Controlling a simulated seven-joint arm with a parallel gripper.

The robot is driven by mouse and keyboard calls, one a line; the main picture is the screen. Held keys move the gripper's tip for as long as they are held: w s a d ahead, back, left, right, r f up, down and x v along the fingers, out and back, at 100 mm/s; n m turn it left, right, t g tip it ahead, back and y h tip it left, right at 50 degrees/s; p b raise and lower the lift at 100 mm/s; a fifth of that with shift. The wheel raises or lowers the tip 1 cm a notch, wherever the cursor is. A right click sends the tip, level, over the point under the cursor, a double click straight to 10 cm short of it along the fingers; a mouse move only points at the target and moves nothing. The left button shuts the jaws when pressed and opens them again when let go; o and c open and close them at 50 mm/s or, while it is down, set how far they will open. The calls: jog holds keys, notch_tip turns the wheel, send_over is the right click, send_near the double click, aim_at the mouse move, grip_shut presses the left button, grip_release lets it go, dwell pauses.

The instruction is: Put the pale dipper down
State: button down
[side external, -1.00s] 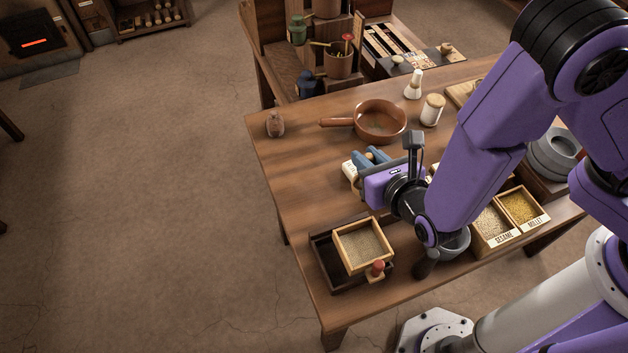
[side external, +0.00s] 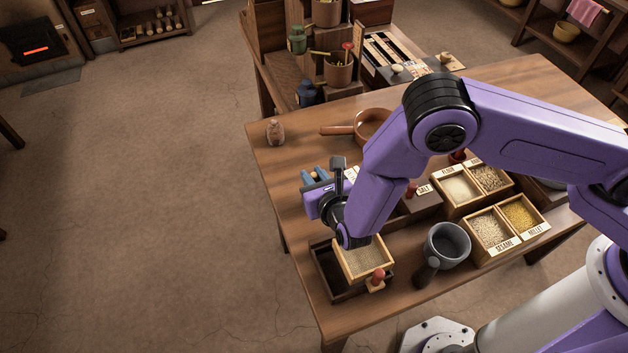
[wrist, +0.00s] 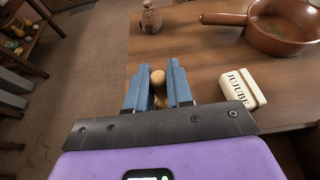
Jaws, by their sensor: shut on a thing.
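My gripper (side external: 316,176) has two blue fingers and hangs over the left part of the table. In the wrist view its fingers (wrist: 154,72) are closed on a pale wooden piece with a rounded knob (wrist: 158,77), which I take for the pale dipper. Only its knob and a little below show between the fingers; the rest is hidden. In the side view a small pale spot shows between the fingers. I cannot tell whether the dipper touches the table.
A brown pan (side external: 371,124), a small jar (side external: 274,131) and a JUJUBE-labelled block (wrist: 243,91) lie beyond. A grain-filled wooden box (side external: 363,260) sits in a dark tray (side external: 325,272), with a red-knobbed piece (side external: 377,279). A grey mortar (side external: 447,243) and grain boxes (side external: 490,228) stand right.

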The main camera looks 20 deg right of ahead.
jog(key=shift+f, duration=0.8)
jog(key=c, duration=1)
grip_release()
jog(key=shift+f, duration=0.1)
jog(key=v, duration=1.2)
jog(key=shift+s, duration=0.1)
